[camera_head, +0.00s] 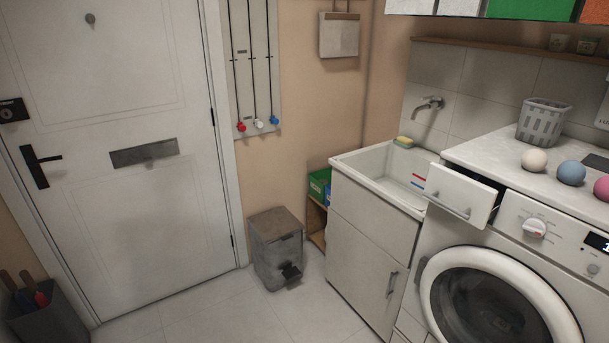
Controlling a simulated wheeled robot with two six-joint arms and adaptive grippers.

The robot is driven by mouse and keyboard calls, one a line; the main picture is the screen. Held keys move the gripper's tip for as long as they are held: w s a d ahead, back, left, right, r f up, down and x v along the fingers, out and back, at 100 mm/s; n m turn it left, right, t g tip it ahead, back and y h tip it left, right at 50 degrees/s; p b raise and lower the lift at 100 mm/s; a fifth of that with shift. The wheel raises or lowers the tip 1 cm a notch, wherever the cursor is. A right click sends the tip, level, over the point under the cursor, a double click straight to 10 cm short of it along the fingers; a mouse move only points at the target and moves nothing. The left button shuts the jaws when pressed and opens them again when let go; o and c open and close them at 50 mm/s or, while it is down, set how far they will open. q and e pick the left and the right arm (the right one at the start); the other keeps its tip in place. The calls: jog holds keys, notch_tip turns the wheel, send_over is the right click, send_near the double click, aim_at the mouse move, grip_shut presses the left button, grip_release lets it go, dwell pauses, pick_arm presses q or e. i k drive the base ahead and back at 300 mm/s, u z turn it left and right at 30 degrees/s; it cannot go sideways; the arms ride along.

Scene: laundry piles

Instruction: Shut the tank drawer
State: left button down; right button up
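The tank drawer (461,194) is at the upper left corner of the white washing machine (521,194). Its white front with a grey bar handle stands out from the machine, and a dark gap shows behind it, so it is pulled open. The front sits close to the right edge of the sink cabinet. Neither of my grippers shows in the head view.
A sink cabinet (370,237) stands left of the machine. A grey pedal bin (277,247) is on the floor by the wall. Balls and a grey basket (543,122) rest on the machine top. The tiled floor (215,309) before the door is clear.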

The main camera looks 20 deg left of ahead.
aim_at(472, 200)
jog(key=u, duration=1.2)
jog(key=i, duration=0.75)
jog(key=z, duration=3.15)
